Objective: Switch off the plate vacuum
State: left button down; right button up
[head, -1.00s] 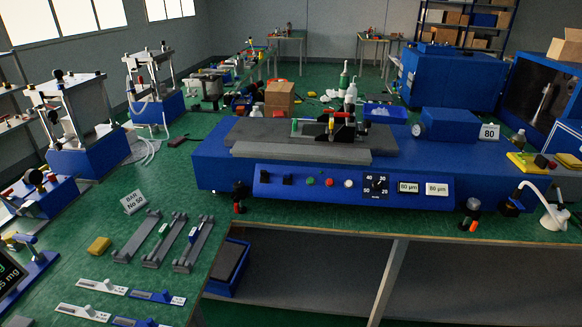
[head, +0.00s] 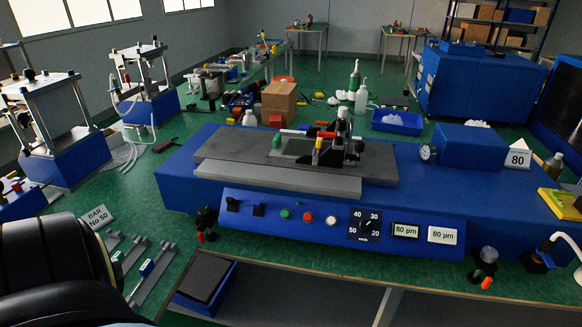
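The blue coating machine (head: 400,180) stands on the green bench, with a dark grey plate (head: 225,145) on top. Its front panel (head: 300,233) carries two black switches at the left, the outer one (head: 232,205) and the inner one (head: 258,210). Right of them are a green button (head: 285,214), a red button (head: 308,216) and a white button (head: 331,221). No label for the plate vacuum is legible. A dark rounded arm part of mine covers the lower left corner. Neither gripper shows in the head view.
A black knob-like fitting (head: 206,220) stands at the panel's left end, another (head: 485,262) near its right. A speed dial (head: 364,225) and two "80 µm" displays are on the panel. Grey bars (head: 150,275) lie on the bench, partly hidden by my arm.

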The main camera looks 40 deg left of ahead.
aim_at(256, 205)
jog(key=u, duration=0.5)
jog(key=i, duration=0.85)
jog(key=u, duration=0.75)
